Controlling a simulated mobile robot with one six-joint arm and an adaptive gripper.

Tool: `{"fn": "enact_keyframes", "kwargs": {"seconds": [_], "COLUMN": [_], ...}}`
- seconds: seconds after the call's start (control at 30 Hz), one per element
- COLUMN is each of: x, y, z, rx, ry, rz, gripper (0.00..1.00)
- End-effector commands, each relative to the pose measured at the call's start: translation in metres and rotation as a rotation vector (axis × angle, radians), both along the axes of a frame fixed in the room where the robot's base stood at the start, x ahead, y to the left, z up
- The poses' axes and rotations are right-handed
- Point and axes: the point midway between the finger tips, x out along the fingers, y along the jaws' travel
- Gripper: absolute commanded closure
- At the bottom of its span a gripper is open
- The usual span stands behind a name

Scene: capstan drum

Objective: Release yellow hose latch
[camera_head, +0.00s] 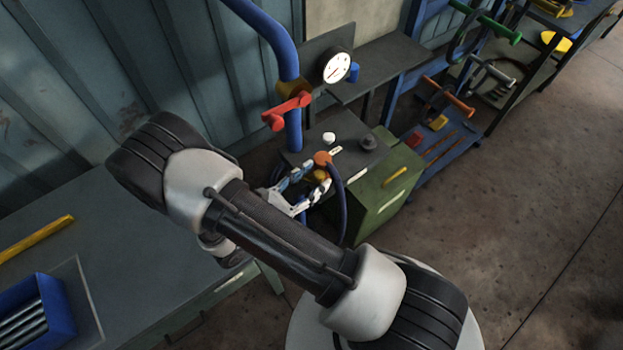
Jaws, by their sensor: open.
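A small yellow part (320,175), which looks like the hose latch, sits just below an orange cap (322,158) at the end of a dark blue hose (338,205). My gripper (314,179) is open, with its fingertips close to the yellow part. The fingers partly cover it, and I cannot tell whether they touch it. My arm crosses the middle of the head view in front of the bench.
A blue pipe (268,28) with a red valve handle (287,112) rises behind the gripper. A gauge (336,66) is above. A green cabinet (385,195) stands to the right. A grey bench (130,255) holds a blue bin (50,305). The floor at right is clear.

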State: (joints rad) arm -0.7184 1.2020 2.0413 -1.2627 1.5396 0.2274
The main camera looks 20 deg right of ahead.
Motion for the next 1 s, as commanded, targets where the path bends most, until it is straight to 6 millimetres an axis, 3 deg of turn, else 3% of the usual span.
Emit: {"fn": "enact_keyframes", "kwargs": {"seconds": [0.27,0.9,1.0], "x": [0.0004,0.0011,0.0012], "y": [-0.0009,-0.0001,0.0000], "z": [0.0002,0.0004,0.0006], "rx": [0.000,0.001,0.000], "ry": [0.000,-0.002,-0.002], "rz": [0.000,0.002,0.003], "gripper": [0.58,1.00,1.00]}}
